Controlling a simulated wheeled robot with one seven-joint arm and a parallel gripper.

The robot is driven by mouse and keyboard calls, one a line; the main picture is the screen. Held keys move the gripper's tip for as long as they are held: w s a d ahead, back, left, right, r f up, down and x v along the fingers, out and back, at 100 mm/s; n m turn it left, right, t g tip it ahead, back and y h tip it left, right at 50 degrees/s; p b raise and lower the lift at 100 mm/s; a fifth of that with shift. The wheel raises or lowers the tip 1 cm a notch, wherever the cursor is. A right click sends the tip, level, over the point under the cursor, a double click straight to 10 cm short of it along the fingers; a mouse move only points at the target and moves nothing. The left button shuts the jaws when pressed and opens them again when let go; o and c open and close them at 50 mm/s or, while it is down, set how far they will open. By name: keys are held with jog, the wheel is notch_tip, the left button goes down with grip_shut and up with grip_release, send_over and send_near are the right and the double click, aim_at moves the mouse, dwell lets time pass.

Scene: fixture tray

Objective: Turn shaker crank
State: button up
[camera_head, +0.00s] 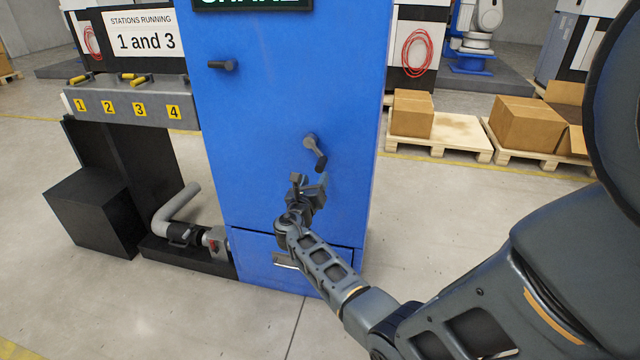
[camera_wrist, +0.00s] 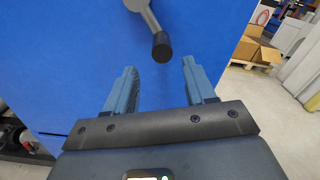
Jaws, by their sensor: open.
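The shaker crank (camera_head: 316,152) is a grey arm with a dark handle on the front of a blue cabinet (camera_head: 270,120). Its arm slants down to the right, with the handle at the lower end. My gripper (camera_head: 312,190) is just below the crank handle, in front of the cabinet. In the wrist view the crank handle (camera_wrist: 161,46) hangs ahead of and between the two open fingers of my gripper (camera_wrist: 160,80). It appears beyond the fingertips, and the fingers hold nothing.
A second dark handle (camera_head: 224,65) sticks out of the cabinet higher up on the left. A drawer or bin (camera_head: 270,262) is low on the cabinet. A panel numbered 1 to 4 (camera_head: 130,108) stands at left. Boxes on pallets (camera_head: 530,122) lie behind at right.

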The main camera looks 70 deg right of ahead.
aim_at(319, 170)
jog(key=shift+s+r+m+b, duration=0.1)
jog(key=shift+m+b, duration=0.35)
jog(key=shift+m, duration=0.75)
jog(key=shift+d+r, duration=0.15)
jog(key=shift+d, duration=0.05)
jog(key=d, duration=0.7)
jog(key=shift+w+d, duration=0.1)
jog(key=shift+w, duration=0.2)
jog(key=shift+c, duration=0.2)
grip_shut()
